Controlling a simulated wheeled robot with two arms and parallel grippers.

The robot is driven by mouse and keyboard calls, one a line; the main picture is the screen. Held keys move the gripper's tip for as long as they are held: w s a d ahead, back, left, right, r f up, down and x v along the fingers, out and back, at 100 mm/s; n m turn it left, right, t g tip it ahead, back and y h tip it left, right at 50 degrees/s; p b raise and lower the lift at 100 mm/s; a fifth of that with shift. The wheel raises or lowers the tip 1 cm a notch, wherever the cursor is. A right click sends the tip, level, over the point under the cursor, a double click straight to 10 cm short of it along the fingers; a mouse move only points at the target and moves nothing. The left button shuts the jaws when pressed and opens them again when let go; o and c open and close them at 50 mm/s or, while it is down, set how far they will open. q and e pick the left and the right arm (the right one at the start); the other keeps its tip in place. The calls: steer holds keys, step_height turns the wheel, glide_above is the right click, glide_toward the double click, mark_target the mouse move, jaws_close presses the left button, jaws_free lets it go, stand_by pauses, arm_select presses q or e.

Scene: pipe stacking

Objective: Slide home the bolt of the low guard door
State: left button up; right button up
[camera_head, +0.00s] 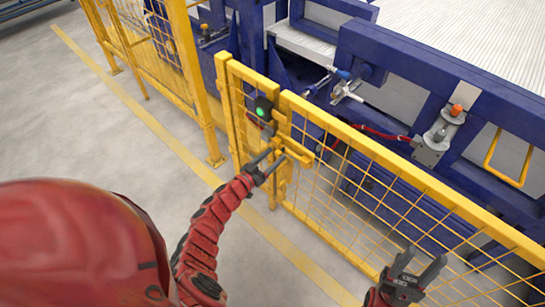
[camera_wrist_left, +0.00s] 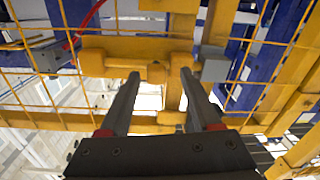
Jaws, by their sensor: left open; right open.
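The low guard door (camera_head: 372,150) is a yellow frame with wire mesh, standing in line with the yellow fence beside it. Its yellow bolt (camera_head: 298,154) lies across the upright at the door's left end. In the left wrist view the bolt shows as a horizontal yellow bar (camera_wrist_left: 112,66) with a stubby handle (camera_wrist_left: 157,72). My left gripper (camera_head: 274,159) is open in front of the bolt, with the handle between its fingertips in the wrist view; contact cannot be told. My right gripper (camera_head: 425,268) is open and empty, near the mesh at lower right.
A dark box with a green light (camera_head: 263,108) sits above the bolt. Taller yellow fencing (camera_head: 187,70) stands to the left. Behind the door is blue machinery (camera_head: 405,70) with a red cable (camera_head: 375,132). The grey floor (camera_head: 90,130) in front is clear.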

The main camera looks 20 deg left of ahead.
arm_select(q)
steer(key=shift+s, duration=0.1)
steer(key=v, duration=1.7)
